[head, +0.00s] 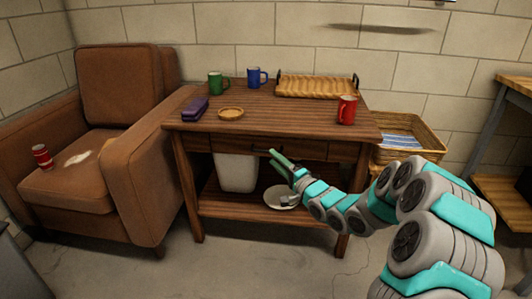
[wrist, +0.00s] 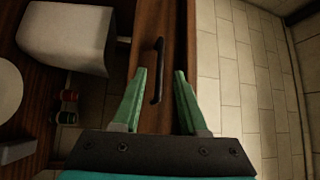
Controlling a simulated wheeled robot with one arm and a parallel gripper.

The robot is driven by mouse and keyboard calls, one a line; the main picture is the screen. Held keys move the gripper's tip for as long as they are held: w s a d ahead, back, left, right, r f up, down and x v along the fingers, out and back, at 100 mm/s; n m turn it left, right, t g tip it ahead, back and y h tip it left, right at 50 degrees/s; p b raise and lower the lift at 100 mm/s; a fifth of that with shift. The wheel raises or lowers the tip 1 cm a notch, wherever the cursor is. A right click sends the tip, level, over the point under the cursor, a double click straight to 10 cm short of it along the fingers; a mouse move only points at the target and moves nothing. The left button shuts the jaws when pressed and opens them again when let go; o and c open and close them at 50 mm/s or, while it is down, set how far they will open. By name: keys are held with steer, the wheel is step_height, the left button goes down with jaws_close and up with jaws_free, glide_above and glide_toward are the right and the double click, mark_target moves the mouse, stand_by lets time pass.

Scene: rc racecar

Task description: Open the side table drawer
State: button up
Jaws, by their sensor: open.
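The wooden side table (head: 190,152) stands in the middle of the head view, with its drawer (head: 312,149) under the top. The drawer front looks flush with the frame. Its dark bar handle (wrist: 157,72) shows in the wrist view against the brown drawer front (wrist: 176,32). My gripper (head: 276,158) is at the drawer front in the head view. In the wrist view my gripper (wrist: 162,74) is open, with one green finger on each side of the handle's line. I cannot tell whether the fingers touch the handle.
On the top are a green mug (head: 217,84), blue mug (head: 256,77), red mug (head: 346,110), purple case (head: 195,109), small round tray (head: 231,113) and wavy tray (head: 315,86). Below are a white bin (head: 238,172) and plate (head: 281,197). An armchair (head: 130,197) and basket (head: 425,142) flank the table.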

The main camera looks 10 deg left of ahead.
mark_target(266, 152)
steer(key=shift+x, duration=2.75)
jaws_close()
